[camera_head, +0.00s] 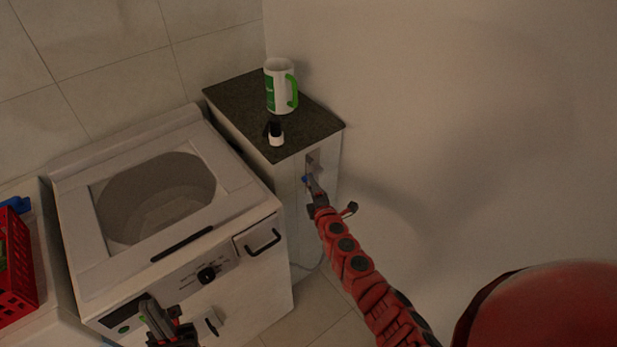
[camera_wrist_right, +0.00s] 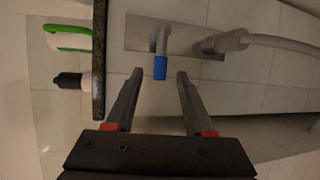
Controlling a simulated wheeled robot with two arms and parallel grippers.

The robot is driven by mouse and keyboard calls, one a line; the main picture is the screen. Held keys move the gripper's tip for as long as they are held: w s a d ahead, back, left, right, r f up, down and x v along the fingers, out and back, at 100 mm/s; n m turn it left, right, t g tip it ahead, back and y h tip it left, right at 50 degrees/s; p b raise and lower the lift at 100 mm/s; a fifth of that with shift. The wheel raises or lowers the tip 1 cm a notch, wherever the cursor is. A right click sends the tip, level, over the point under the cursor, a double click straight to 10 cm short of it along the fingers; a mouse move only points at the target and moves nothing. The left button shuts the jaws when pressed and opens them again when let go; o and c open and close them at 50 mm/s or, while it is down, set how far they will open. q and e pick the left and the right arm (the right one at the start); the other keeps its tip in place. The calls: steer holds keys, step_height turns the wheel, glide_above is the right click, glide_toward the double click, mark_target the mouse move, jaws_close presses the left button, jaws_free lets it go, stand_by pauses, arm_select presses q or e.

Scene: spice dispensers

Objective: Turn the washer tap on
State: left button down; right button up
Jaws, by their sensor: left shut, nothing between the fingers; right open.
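In the right wrist view the blue handle (camera_wrist_right: 160,68) hangs from a grey spout on a metal plate (camera_wrist_right: 140,34). My right gripper (camera_head: 312,184) is open, with its fingertips (camera_wrist_right: 160,75) on either side of the blue handle; I cannot tell whether they touch it. My left gripper (camera_head: 150,304) is shut and empty, in front of the washer (camera_head: 120,270) near its control panel.
A white and green mug (camera_head: 279,90) and a small black-and-white bottle (camera_head: 276,136) stand on the dark countertop (camera_head: 240,98). A grey hose (camera_wrist_right: 270,40) joins beside the tap. A red basket (camera_head: 18,265) is at the far left. The bare wall lies right of the cabinet.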

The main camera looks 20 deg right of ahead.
steer(key=shift+w+d+f+b, duration=0.1)
steer(key=shift+w+f+b, duration=0.2)
steer(key=shift+w, duration=0.65)
steer(key=shift+w+d+f+b, duration=0.1)
steer(key=shift+w+b, duration=0.25)
steer(key=shift+w, duration=0.55)
steer(key=shift+w+f+b, duration=0.15)
steer(key=shift+w+b, duration=0.2)
steer(key=shift+w, duration=0.6)
jaws_close()
